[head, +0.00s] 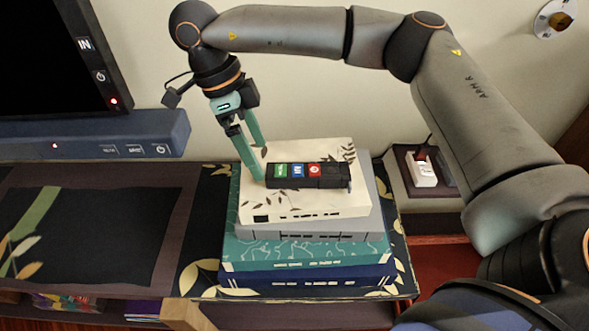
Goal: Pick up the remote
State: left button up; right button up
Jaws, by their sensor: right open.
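The remote (325,172) is a black bar with green, blue and red buttons. It lies flat on top of a stack of several books (300,206), on the cream top book. My right gripper (262,162) points down at the remote's left end, with its teal fingers apart. One fingertip is close beside the remote's left end, and the other is behind it. I cannot tell whether either touches it. My left gripper is not in view.
The book stack stands on a dark patterned shelf top (197,240). A screen (50,60) and a blue soundbar (100,136) are at the left. A white device (421,171) sits at the right. The shelf top left of the books is clear.

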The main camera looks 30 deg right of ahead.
jog(key=w+d+r+h, duration=0.1)
jog(key=w+d+r, duration=0.1)
jog(key=d+r, duration=0.15)
jog(key=b, duration=0.1)
send_over(299, 170)
jog(key=w+a, duration=0.2)
jog(key=shift+m+h, duration=0.4)
jog(key=f, duration=0.6)
jog(key=shift+s+f, duration=0.2)
jog(key=shift+f, duration=0.05)
jog(key=shift+x, duration=2.95)
jog(key=shift+a+t, duration=0.1)
jog(key=shift+t, duration=0.2)
grip_shut()
